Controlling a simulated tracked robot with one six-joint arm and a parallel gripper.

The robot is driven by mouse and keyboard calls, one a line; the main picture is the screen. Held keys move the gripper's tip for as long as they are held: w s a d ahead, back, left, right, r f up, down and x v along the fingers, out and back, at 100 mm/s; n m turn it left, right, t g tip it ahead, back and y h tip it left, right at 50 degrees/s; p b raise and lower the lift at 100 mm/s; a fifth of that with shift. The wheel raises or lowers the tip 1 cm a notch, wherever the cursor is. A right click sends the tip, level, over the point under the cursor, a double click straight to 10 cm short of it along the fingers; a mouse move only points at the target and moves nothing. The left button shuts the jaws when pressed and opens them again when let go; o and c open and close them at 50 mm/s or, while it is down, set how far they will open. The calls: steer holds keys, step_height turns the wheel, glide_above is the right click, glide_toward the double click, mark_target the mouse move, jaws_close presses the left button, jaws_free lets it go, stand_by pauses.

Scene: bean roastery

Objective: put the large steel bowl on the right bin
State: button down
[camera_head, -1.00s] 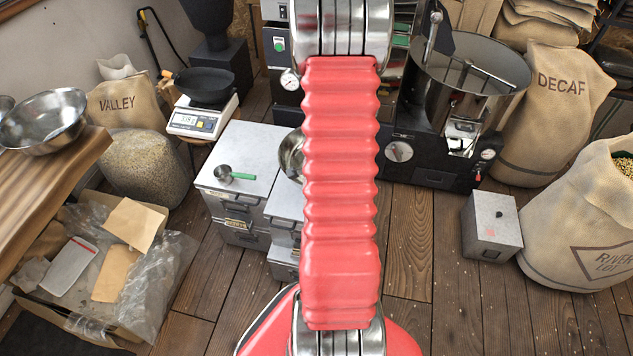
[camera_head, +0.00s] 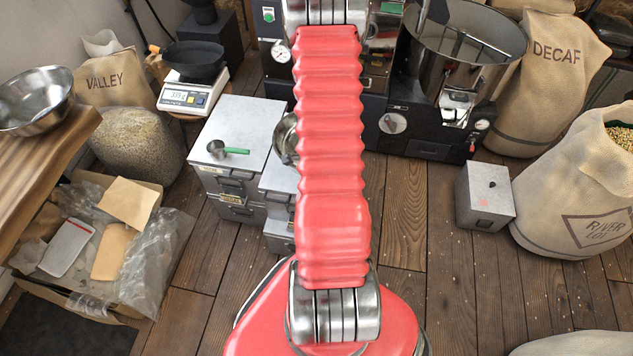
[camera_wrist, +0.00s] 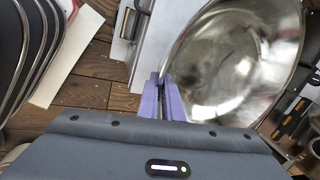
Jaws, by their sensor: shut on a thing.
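The large steel bowl (camera_wrist: 235,60) is shiny and round and fills the right of the wrist view. My gripper (camera_wrist: 164,82) has purple fingers shut on the bowl's near rim. In the head view my red arm hides the gripper and most of the bowl (camera_head: 285,140); only its left edge shows, over the right bin. The right bin (camera_head: 277,183) is a grey metal bin partly hidden behind my arm. I cannot tell whether the bowl touches its top. The left grey bin (camera_head: 236,125) stands beside it with a green-handled scoop (camera_head: 225,150) on top.
Another steel bowl (camera_head: 35,100) sits on the wooden bench at left. A scale (camera_head: 185,97) with a black pan stands behind the bins. An open carton (camera_head: 125,305) lies front left. A small grey box (camera_head: 485,197) and sacks stand right. Floor between bins and box is clear.

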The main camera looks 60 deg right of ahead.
step_height(320, 180, down, 4)
steer(key=shift+f, duration=0.1)
stand_by(0.6)
steer(key=c, duration=1.9)
jaws_free()
steer(key=shift+c, duration=0.2)
steer(key=shift+r, duration=0.2)
steer(key=v, duration=1.1)
steer(key=shift+s+a+r, duration=0.15)
steer(key=shift+a+r, duration=0.05)
steer(key=shift+r, duration=0.05)
